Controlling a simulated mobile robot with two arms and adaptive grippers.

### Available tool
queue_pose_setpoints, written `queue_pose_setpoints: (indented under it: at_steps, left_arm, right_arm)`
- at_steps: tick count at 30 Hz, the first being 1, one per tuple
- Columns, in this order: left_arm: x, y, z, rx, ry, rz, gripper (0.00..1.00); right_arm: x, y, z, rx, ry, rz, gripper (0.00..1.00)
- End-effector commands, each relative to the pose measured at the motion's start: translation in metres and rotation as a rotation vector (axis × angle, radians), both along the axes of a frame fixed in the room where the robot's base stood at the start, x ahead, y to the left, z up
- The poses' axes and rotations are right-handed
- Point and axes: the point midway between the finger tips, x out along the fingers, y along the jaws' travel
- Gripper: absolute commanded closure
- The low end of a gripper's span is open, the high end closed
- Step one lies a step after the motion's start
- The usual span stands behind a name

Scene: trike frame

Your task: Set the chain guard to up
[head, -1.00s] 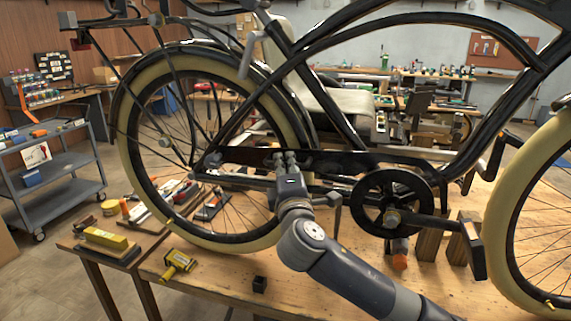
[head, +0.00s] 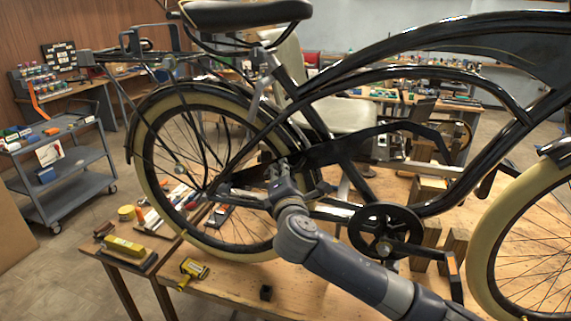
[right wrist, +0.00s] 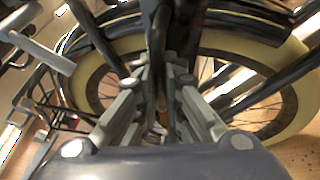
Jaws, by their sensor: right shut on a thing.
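The chain guard (head: 345,150) is a long black plate on the near side of the bicycle (head: 420,85). It slants up to the right from near the rear wheel, and its front end arches above the chainring (head: 385,232). My right gripper (head: 279,168) reaches it from the front, near its rear part. In the right wrist view the fingers (right wrist: 160,82) are closed on a thin dark edge that appears to be the guard (right wrist: 157,35). The exact contact is partly hidden by the fingers. My left gripper is not in view.
The bicycle stands over a wooden workbench (head: 225,293). Wooden blocks (head: 453,243) stand right of the chainring. A grey cart (head: 75,180) stands at left.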

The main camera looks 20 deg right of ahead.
Motion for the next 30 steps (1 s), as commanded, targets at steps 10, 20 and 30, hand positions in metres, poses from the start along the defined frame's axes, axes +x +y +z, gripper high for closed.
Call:
queue_pose_setpoints:
  at_steps: [10, 20, 30]
  left_arm:
    - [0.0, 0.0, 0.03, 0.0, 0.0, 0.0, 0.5]
    - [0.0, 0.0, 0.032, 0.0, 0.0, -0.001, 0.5]
    - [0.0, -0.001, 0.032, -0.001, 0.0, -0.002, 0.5]
  right_arm:
    - [0.005, 0.006, 0.019, -0.065, 0.035, -0.001, 1.0]
    - [0.006, 0.007, 0.019, -0.076, 0.04, -0.002, 1.0]
    - [0.005, 0.007, 0.019, -0.074, 0.042, -0.001, 0.7]
